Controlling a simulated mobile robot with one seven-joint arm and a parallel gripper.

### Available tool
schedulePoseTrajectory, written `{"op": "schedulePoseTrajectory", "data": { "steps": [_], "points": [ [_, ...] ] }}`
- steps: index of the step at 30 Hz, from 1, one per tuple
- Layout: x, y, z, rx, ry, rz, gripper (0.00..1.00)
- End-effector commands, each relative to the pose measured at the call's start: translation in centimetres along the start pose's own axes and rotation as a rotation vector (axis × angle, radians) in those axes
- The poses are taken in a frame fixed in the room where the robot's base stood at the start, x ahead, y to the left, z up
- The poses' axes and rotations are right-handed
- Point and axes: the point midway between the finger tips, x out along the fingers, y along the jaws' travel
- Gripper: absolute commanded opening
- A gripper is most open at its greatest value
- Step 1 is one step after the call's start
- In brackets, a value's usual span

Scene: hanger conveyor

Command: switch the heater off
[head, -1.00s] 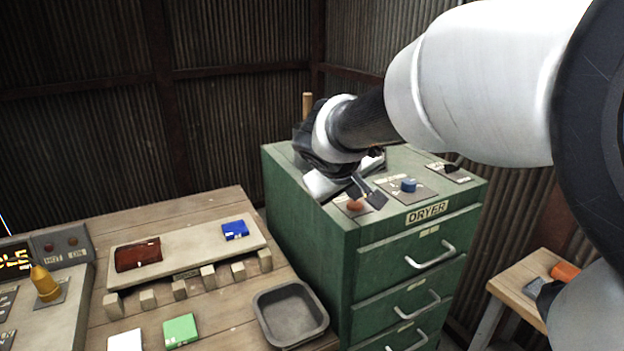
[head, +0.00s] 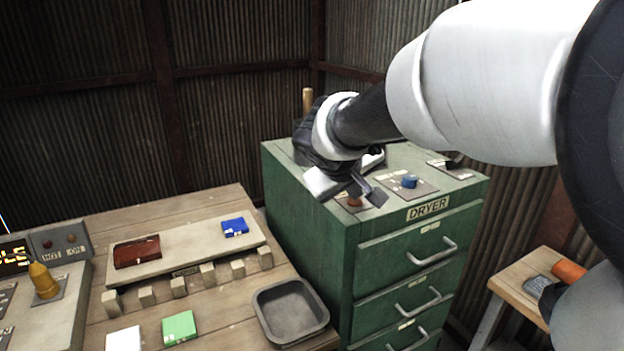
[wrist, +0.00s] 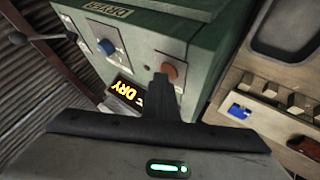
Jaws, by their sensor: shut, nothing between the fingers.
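The green dryer cabinet (head: 308,213) has several controls on its top: an orange-red knob (head: 355,201) at the front left corner, a blue knob (head: 409,181) in the middle and a black lever (head: 454,161) at the right. Their small labels are too small to read, so I cannot tell which one is the heater's. My gripper (head: 367,194) is shut and empty, pointing down just above the orange-red knob and partly hiding it. In the wrist view the closed fingers (wrist: 163,88) show right by the orange-red knob (wrist: 169,71); I cannot tell whether they touch.
A lit display (wrist: 127,93) reads "DRY" in the wrist view. A wooden table at left holds a board with a blue block (head: 235,227) and brown piece (head: 137,252), a grey tray (head: 290,312) and a panel with a yellow knob (head: 43,281). A stool (head: 516,285) stands right.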

Motion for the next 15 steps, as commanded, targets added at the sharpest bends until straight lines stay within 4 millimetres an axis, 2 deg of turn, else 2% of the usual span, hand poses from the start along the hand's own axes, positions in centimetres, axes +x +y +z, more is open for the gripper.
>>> {"op": "schedulePoseTrajectory", "data": {
  "steps": [15],
  "points": [
    [-0.14, 0.15, 0.00, 0.001, -0.004, 0.000, 0.00]
  ]
}}
